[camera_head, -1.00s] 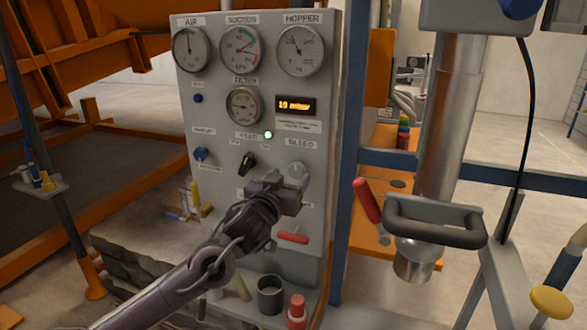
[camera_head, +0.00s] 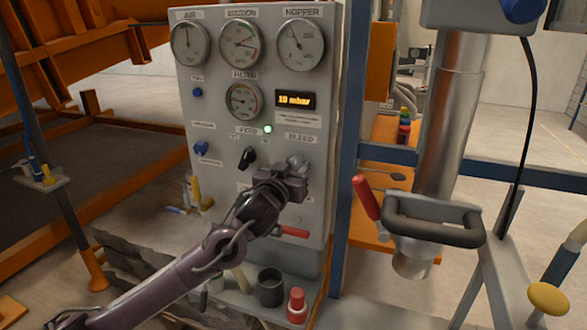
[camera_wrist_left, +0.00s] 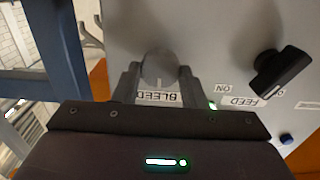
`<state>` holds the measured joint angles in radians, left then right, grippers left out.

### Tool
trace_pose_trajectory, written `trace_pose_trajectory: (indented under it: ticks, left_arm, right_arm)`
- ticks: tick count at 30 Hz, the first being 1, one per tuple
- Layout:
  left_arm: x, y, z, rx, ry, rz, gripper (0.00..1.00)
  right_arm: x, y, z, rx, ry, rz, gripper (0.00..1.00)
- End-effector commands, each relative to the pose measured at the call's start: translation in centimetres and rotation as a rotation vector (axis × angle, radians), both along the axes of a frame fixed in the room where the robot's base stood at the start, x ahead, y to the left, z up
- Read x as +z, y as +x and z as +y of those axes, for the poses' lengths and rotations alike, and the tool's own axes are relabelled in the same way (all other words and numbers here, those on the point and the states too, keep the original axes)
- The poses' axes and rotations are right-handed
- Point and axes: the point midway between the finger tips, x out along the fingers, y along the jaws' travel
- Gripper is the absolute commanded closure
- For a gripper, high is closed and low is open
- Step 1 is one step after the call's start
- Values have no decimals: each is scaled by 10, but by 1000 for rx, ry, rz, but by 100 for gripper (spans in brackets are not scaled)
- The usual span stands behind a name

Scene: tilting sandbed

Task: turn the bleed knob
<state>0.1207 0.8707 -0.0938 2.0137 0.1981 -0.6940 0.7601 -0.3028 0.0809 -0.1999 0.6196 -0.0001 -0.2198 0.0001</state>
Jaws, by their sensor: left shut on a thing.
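The bleed knob (camera_wrist_left: 159,68) is a round grey knob on the grey control panel, beside its BLEED label. In the head view the bleed knob (camera_head: 297,162) is partly covered by my left gripper (camera_head: 294,170). The wrist view shows the two fingers of my left gripper (camera_wrist_left: 158,78) on either side of the knob, shut on it. My left arm reaches up to the panel from the lower left. My right gripper is not in view.
The control panel (camera_head: 225,120) carries several gauges, a lit display (camera_head: 295,100) and a black feed knob (camera_head: 248,158) left of the bleed knob. A red handle (camera_head: 292,232) sits below the gripper. A dark cup (camera_head: 271,290) and a red-capped bottle (camera_head: 297,306) stand on the ledge beneath.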

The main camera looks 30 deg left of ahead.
Motion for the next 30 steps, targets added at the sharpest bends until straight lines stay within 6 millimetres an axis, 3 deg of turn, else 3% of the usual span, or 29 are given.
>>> trace_pose_trajectory:
  ticks: [11,30]
  left_arm:
    - [-1,0,-1,0,108,24,85]
    - [-2,1,-3,0,672,158,85]
  right_arm:
    - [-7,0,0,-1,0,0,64]
    - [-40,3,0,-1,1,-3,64]
